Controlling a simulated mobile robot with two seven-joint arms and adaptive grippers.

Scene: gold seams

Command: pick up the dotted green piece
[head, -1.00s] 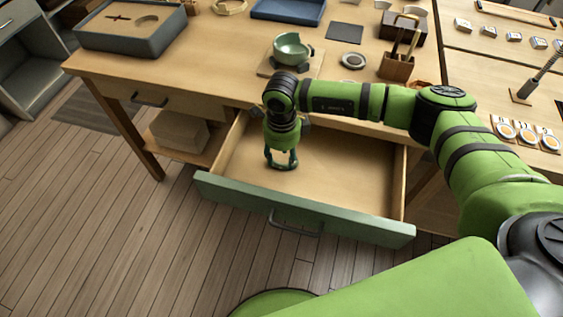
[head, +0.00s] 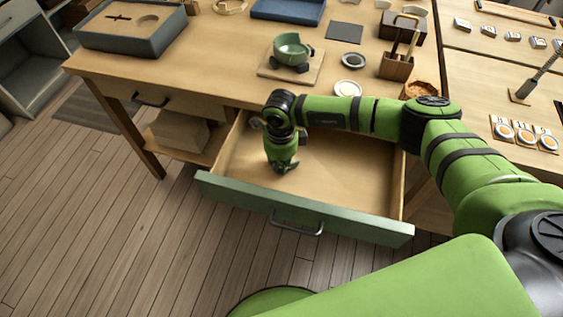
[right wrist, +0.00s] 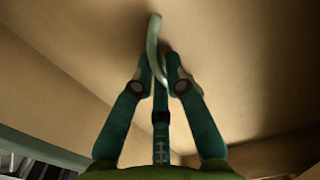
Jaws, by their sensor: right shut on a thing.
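A pale green curved piece (right wrist: 154,45) shows edge-on in the right wrist view, against the bare wood of the drawer. I cannot make out dots on it from this angle. My right gripper (head: 284,167) is down inside the open drawer, near its left front. In the right wrist view the fingers (right wrist: 160,78) are closed on the lower end of the piece, and its upper end sticks out beyond them. In the head view the piece cannot be told apart from the fingers. My left gripper is not in view.
The drawer's green front (head: 300,208) and low wooden walls surround the gripper. On the table above, a broken green bowl (head: 291,50) stands on a wooden board (head: 268,70). A wooden tool holder (head: 396,66) stands to its right. The rest of the drawer is bare.

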